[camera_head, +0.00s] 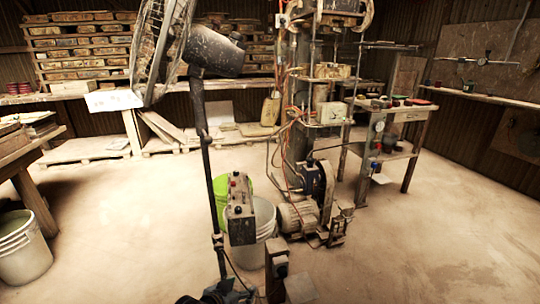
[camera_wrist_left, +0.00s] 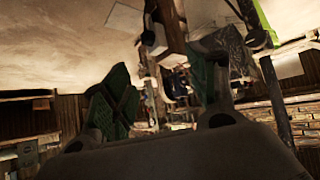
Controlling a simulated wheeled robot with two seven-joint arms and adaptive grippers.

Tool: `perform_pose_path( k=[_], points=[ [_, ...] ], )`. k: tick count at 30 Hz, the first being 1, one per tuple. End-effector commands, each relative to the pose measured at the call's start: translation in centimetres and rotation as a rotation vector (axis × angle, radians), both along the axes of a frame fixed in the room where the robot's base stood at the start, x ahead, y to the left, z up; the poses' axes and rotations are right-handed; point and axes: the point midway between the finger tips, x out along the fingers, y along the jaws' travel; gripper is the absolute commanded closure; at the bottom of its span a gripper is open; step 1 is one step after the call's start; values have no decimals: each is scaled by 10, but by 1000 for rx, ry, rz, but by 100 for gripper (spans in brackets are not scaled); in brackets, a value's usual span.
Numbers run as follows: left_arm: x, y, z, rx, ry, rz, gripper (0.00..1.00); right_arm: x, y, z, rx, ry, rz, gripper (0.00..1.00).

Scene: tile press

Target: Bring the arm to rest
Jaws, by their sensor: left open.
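My left gripper (camera_wrist_left: 162,88) shows large in the left wrist view, its two fingers with dark green pads spread apart. Nothing is seen between the pads; only the background of the workshop shows there. In the head view a dark shape sits at the bottom edge near the foot of the fan pole; I cannot tell whether it is part of my gripper. My right gripper is in neither view.
A fan (camera_head: 160,45) on a thin pole (camera_head: 208,170) stands close in front. A white bucket (camera_head: 22,248) stands at left. Floor at right is clear.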

Motion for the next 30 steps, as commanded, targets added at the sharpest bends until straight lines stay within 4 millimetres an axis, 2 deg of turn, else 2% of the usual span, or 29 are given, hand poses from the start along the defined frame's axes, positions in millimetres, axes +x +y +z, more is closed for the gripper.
perform_pose_path(
  k=[8, 17, 21, 30],
  points=[
    [-43, 21, -15, -63, 73, 60, 42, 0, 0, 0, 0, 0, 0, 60],
    [-99, 42, -65, -63, 203, 116, 42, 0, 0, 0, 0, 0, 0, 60],
    [-125, 44, -84, -63, 259, 126, 42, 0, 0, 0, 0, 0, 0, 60],
    [-164, 42, -109, -63, 339, 130, 42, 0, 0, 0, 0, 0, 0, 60]
  ],
)
